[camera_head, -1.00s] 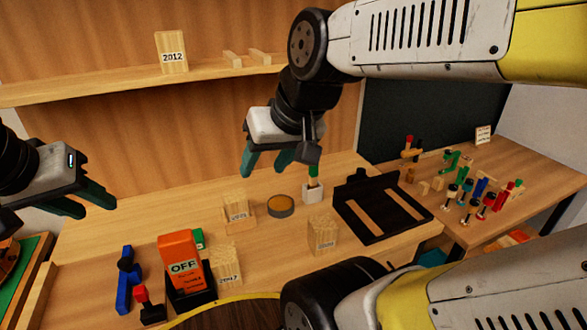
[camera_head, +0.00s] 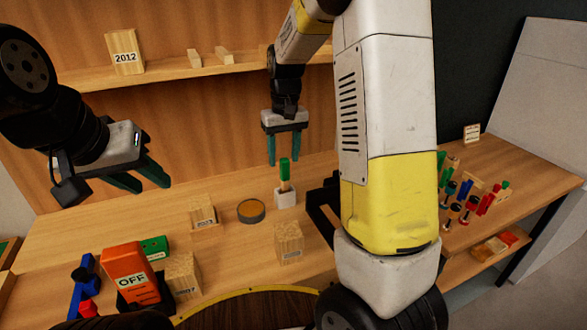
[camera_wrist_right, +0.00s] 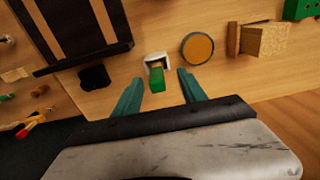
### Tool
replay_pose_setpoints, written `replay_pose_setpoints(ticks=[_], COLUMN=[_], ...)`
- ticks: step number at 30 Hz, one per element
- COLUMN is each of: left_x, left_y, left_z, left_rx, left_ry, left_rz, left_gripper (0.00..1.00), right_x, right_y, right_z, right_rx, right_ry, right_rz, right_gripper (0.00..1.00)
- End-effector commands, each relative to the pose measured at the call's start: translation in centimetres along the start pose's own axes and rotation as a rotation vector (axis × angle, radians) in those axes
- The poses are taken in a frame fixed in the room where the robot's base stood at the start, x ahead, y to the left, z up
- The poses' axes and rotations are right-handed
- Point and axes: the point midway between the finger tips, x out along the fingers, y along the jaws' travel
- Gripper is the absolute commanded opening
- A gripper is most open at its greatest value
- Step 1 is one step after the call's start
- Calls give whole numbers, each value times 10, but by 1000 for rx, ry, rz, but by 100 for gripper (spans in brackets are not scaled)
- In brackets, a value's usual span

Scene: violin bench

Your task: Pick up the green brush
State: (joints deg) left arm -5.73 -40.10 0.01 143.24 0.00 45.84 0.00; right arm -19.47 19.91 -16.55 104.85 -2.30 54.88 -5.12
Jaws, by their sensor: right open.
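The green brush (camera_head: 284,171) stands upright in a small white holder (camera_head: 286,198) on the bench, its green end up. In the right wrist view the brush (camera_wrist_right: 156,79) shows between the two fingers, beyond their tips, with the white holder (camera_wrist_right: 157,59) around its base. My right gripper (camera_head: 285,162) is open, pointing down, with its fingertips at about the height of the brush's top in the head view. I cannot tell how far apart in depth they are. My left gripper (camera_head: 152,187) is open and empty at the left, above the bench.
A round tin (camera_head: 251,211) and wooden blocks (camera_head: 289,241) stand near the holder. A black tray (camera_wrist_right: 75,30) lies beside it, mostly behind my right arm in the head view. An orange OFF box (camera_head: 131,274) stands at front left. A shelf (camera_head: 180,75) runs behind.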

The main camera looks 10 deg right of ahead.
Motion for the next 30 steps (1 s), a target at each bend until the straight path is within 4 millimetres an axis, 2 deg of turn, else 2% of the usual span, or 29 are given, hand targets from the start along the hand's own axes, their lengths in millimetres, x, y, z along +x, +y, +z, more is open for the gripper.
replay_pose_setpoints(ticks=[1, 5, 14, 22, 25, 30], left_x=[0, 0, 0, 0, 0, 0], left_y=[0, 0, 0, 0, 0, 0], left_z=[0, 0, 0, 0, 0, 0], left_rx=[0, 0, 0, 0, 0, 0], left_ry=[0, 0, 0, 0, 0, 0], left_rz=[0, 0, 0, 0, 0, 0], left_gripper=[36, 36, 36, 36, 36, 36], right_x=[8, 18, 49, 88, 95, 97], right_y=[0, 0, -1, -5, -5, -5], right_z=[-5, -12, -12, -14, -14, -14], right_rx=[-6, -14, -16, -13, -14, -14], right_ry=[-14, -33, -37, -37, -36, -33], right_rz=[10, 24, 26, 27, 26, 26], right_gripper=[49, 49, 49, 49, 49, 49])
